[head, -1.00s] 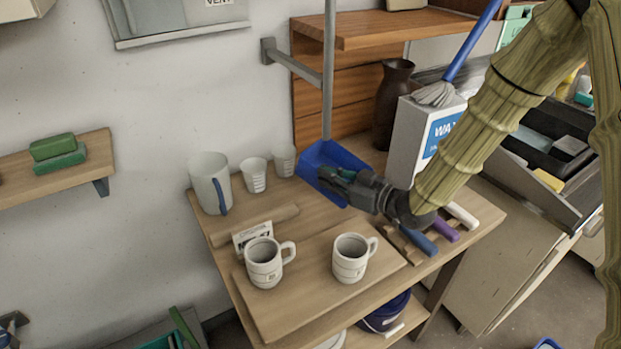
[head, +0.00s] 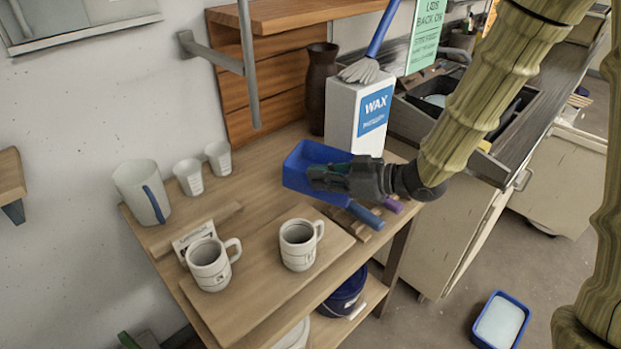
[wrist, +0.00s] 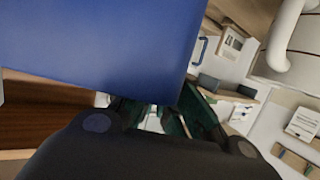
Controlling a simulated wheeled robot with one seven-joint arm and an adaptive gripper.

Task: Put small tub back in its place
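A small blue tub (head: 302,166), open at the top, is at the back right of the wooden table, in front of the wax box. My gripper (head: 322,178) is at its near right side, with its fingers against the tub wall, and appears shut on it. In the wrist view the blue tub (wrist: 90,45) fills the upper left, right at the dark green fingertips (wrist: 155,115). The exact contact is partly hidden by the tub. Whether the tub's underside touches the table cannot be told.
Two mugs (head: 209,265) stand on a board, with a jug (head: 142,192) and two cups behind. The wax box (head: 355,115) stands behind the tub. Blue and purple handles (head: 366,216) lie under my gripper. Another blue tub (head: 500,322) with pale contents is on the floor.

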